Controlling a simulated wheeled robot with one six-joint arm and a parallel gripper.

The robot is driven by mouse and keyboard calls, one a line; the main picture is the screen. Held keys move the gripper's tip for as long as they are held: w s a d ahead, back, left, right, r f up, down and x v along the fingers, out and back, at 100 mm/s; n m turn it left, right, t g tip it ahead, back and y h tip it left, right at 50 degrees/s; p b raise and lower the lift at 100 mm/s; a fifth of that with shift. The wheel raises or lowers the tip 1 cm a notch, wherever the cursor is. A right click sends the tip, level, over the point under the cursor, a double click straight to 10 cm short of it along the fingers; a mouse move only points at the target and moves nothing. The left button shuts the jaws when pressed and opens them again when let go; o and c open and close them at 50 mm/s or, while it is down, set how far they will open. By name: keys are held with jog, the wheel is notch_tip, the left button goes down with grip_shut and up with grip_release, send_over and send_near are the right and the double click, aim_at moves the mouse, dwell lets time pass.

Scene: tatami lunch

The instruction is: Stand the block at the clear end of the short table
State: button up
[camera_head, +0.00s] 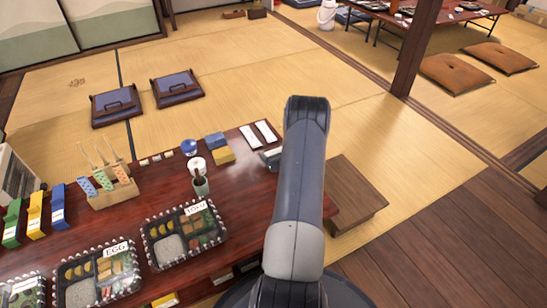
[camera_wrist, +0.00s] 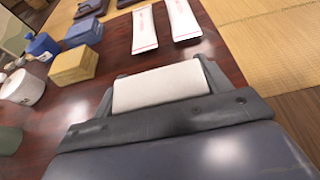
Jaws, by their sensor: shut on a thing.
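My gripper (camera_head: 269,157) is over the right part of the dark red table (camera_head: 240,190), partly hidden by my own arm in the head view. In the wrist view it is shut on a white block (camera_wrist: 160,87), which lies crosswise between the two fingers. The block's underside is hidden, so I cannot tell whether it touches the table. The glossy tabletop (camera_wrist: 115,45) shows bare just left of the gripper in the wrist view.
Two white paper packets (camera_wrist: 145,30) lie beyond the gripper. A yellow block (camera_wrist: 75,66), a blue block (camera_wrist: 84,32) and a white cup (camera_wrist: 22,88) stand to its left. Bento boxes (camera_head: 185,234) fill the near side. A low brown wooden stand (camera_head: 355,190) is right of my arm.

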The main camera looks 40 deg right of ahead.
jog(key=shift+f, duration=0.35)
jog(key=shift+f, duration=0.1)
jog(key=shift+f, duration=0.1)
jog(key=o, duration=1)
jog(key=shift+c, duration=0.2)
jog(key=shift+r, duration=0.25)
jog(key=p+v, duration=0.3)
jog(key=v, duration=0.9)
